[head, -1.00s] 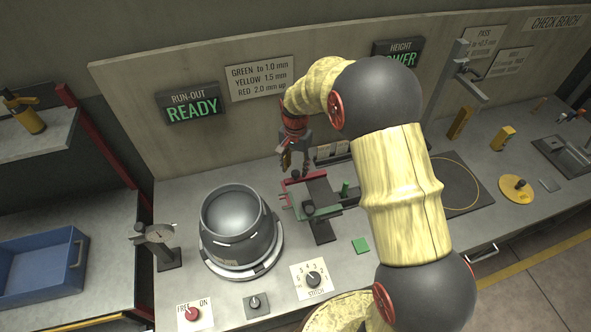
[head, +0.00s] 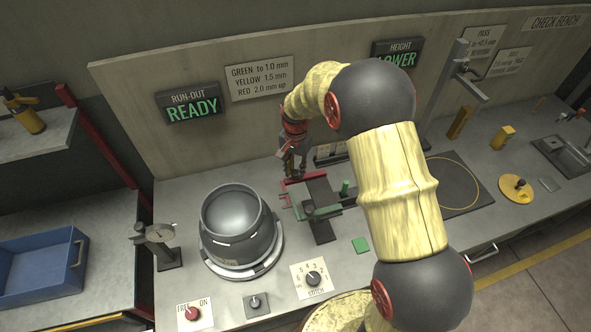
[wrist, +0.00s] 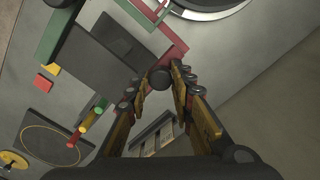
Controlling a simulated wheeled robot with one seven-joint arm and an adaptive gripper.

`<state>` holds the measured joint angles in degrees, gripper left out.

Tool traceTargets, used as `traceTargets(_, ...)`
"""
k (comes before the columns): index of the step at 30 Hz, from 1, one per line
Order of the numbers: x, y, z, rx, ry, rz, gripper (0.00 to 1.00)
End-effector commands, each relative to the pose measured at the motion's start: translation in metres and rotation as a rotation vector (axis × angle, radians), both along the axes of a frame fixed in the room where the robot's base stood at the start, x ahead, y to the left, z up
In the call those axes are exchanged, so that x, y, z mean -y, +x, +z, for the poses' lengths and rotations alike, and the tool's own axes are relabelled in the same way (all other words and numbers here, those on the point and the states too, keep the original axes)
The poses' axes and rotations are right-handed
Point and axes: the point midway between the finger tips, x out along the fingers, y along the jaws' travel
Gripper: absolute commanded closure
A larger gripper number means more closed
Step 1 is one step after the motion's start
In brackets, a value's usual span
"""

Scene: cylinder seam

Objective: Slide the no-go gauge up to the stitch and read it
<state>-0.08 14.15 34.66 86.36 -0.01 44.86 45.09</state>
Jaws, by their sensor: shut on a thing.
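The red no-go gauge (head: 287,186) lies at the rear of a dark slide block, its jaw end toward the grey cylinder (head: 237,232) but apart from it. My gripper (head: 293,176) is over the gauge's rear part, fingers pointing down. I cannot tell which mark is the stitch.
A green gauge (head: 331,208) lies in front of the red one. A dial indicator (head: 160,233) stands left of the cylinder. A STITCH dial (head: 313,278) and a red button (head: 192,313) are at the front. The run-out sign (head: 192,104) reads READY.

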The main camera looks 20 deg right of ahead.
Motion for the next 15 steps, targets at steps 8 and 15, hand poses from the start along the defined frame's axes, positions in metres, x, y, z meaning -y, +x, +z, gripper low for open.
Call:
traceTargets(8,-0.0001,0.0004,0.0003,0.001,0.000,0.000,1.00)
traceTargets(15,-0.0001,0.0006,0.0004,0.001,0.000,0.000,1.00)
